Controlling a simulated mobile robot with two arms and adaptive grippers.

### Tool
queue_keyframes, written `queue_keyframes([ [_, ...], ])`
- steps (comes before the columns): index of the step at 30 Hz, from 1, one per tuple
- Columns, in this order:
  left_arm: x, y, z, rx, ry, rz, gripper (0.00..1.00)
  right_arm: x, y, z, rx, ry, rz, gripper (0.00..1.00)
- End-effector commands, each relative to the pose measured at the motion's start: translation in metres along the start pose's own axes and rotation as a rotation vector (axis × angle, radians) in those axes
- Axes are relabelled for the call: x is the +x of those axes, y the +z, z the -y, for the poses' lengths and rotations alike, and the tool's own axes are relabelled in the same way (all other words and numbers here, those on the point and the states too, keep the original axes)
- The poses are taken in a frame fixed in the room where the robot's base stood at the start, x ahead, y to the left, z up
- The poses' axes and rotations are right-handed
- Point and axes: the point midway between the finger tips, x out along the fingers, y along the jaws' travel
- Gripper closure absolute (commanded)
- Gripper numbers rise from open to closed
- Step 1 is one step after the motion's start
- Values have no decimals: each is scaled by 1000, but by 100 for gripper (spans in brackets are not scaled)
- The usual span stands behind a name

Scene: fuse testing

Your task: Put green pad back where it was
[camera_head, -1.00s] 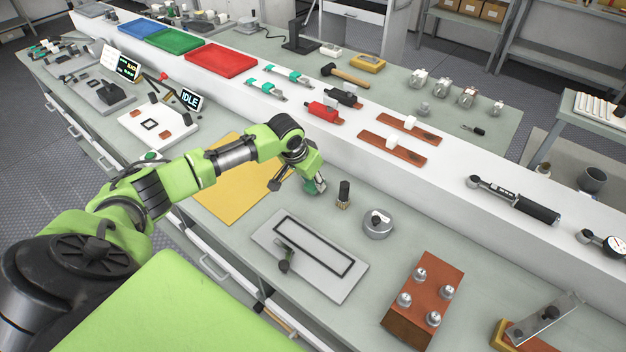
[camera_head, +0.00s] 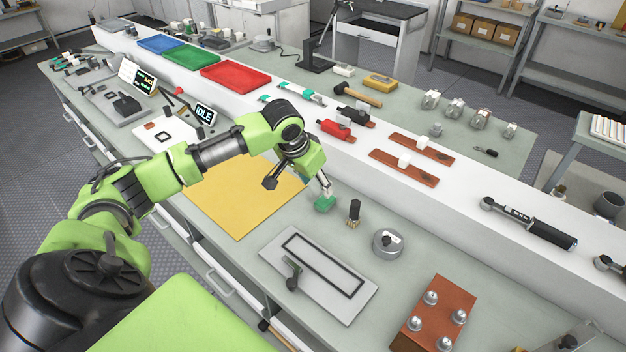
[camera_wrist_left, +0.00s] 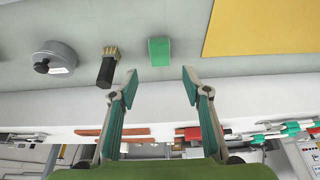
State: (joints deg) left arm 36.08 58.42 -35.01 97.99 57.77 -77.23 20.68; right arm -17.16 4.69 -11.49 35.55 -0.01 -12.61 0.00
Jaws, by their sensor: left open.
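The green pad (camera_head: 324,203) is a small block lying on the grey bench top, just right of the yellow mat (camera_head: 240,205). In the left wrist view the pad (camera_wrist_left: 159,51) lies ahead of the fingertips, lined up with the gap and apart from both. My left gripper (camera_head: 298,187) is open and empty, with one finger over the mat's edge and the other near the pad. Its two spread fingers (camera_wrist_left: 160,87) show in the left wrist view. My right gripper is not in view.
A black-handled brush (camera_head: 354,212) stands right of the pad, with a round metal weight (camera_head: 388,243) beyond it. A grey plate with a black rectangular outline (camera_head: 318,275) lies nearer. A white raised shelf (camera_head: 440,205) runs behind. Bare bench surrounds the pad.

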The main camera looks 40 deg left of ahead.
Motion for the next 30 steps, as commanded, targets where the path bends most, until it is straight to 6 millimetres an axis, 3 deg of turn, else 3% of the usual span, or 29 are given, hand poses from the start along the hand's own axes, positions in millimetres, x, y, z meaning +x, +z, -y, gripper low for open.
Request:
queue_keyframes([
  [3, -17, 0, 0, 0, 0, -1, 56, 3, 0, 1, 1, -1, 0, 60],
  [9, -28, 0, 0, -1, 1, 1, 56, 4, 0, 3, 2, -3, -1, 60],
  [30, -28, 0, 0, 0, 1, 1, 56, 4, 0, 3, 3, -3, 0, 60],
])
